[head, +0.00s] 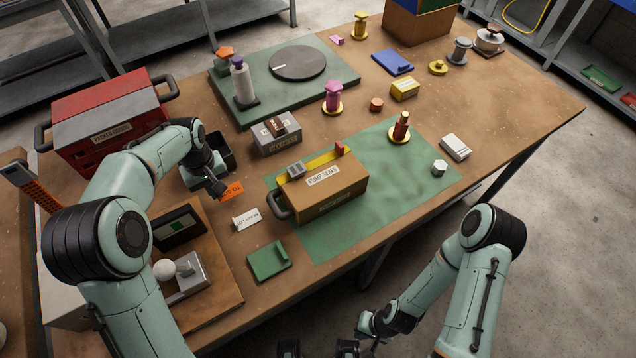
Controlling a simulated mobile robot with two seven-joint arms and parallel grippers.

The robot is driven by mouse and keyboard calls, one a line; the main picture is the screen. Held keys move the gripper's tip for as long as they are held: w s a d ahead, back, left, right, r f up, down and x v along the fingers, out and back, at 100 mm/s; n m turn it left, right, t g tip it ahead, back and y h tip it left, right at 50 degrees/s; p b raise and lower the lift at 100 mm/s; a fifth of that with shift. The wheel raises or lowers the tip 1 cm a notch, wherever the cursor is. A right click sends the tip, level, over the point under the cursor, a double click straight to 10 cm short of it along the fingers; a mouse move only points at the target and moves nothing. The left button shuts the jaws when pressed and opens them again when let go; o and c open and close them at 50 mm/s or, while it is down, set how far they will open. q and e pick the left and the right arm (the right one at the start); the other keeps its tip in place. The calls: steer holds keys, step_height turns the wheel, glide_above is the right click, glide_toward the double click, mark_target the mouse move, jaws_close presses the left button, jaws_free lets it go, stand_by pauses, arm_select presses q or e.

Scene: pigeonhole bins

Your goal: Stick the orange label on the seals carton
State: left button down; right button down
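The orange label (232,191) with dark print is left of centre, right at the fingertips of my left gripper (216,189). The gripper points down at it, and its fingers are too small and dark to tell whether they grip the label. The seals carton (342,195) is a brown box with a white "PUMP SEALS" label and a black handle at its left end. It stands on the green mat, to the right of the orange label and apart from it. My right arm hangs low in front of the table; its gripper (368,346) is at the bottom edge, partly cut off, fingers unclear.
A white label (246,219) and a green pad (269,260) lie left of the carton. A grey box (277,138) stands behind it, and a dark open bin (216,160) is behind my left gripper. The green mat (392,193) has free room right of the carton.

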arm_select(q)
steer(key=shift+r, duration=0.1)
stand_by(0.3)
